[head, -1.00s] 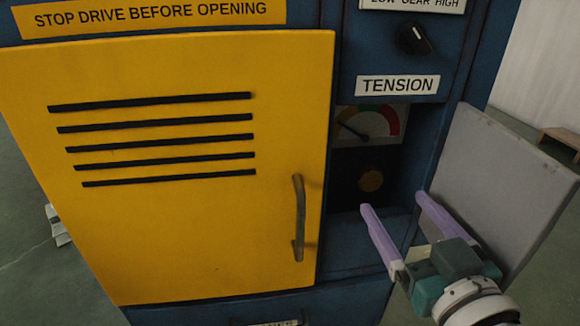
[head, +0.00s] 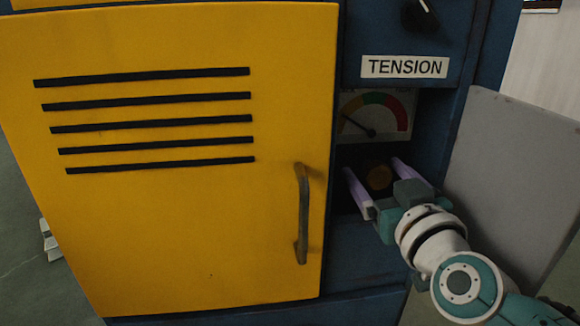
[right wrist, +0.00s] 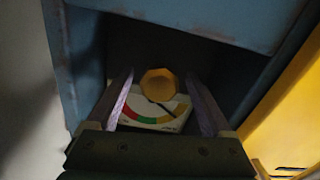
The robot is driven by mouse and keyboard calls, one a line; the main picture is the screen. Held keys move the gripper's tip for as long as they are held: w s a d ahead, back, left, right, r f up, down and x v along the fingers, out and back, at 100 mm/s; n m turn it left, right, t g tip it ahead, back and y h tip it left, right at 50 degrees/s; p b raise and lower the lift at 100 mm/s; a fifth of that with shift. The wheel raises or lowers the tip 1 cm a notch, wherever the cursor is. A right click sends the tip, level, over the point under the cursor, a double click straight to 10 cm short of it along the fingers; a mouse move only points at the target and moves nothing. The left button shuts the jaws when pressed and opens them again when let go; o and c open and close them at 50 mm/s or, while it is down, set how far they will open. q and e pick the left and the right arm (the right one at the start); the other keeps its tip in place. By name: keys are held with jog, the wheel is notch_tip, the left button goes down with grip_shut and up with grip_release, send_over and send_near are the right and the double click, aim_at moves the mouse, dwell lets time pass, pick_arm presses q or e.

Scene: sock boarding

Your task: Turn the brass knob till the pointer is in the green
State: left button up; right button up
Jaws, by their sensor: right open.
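The brass knob (head: 379,177) sits in the dark recess under the TENSION label, below a white dial (head: 374,117) with yellow, green and red bands. The dial's thin pointer slants up and left toward the yellow side, outside the green. My right gripper (head: 371,166) is open, its purple fingers reaching into the recess on either side of the knob. In the right wrist view the knob (right wrist: 158,84) shows between the finger tips, with the dial (right wrist: 150,118) behind it, upside down. Contact with the knob cannot be told. My left gripper is not in view.
The yellow door (head: 200,230) with a bar handle (head: 302,215) is closed left of the recess. A grey panel (head: 510,175) stands out at the recess's right. A black selector knob (head: 420,15) is above the TENSION label (head: 404,67).

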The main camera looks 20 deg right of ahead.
jog(key=shift+c, duration=0.2)
grip_shut()
dwell(0.5)
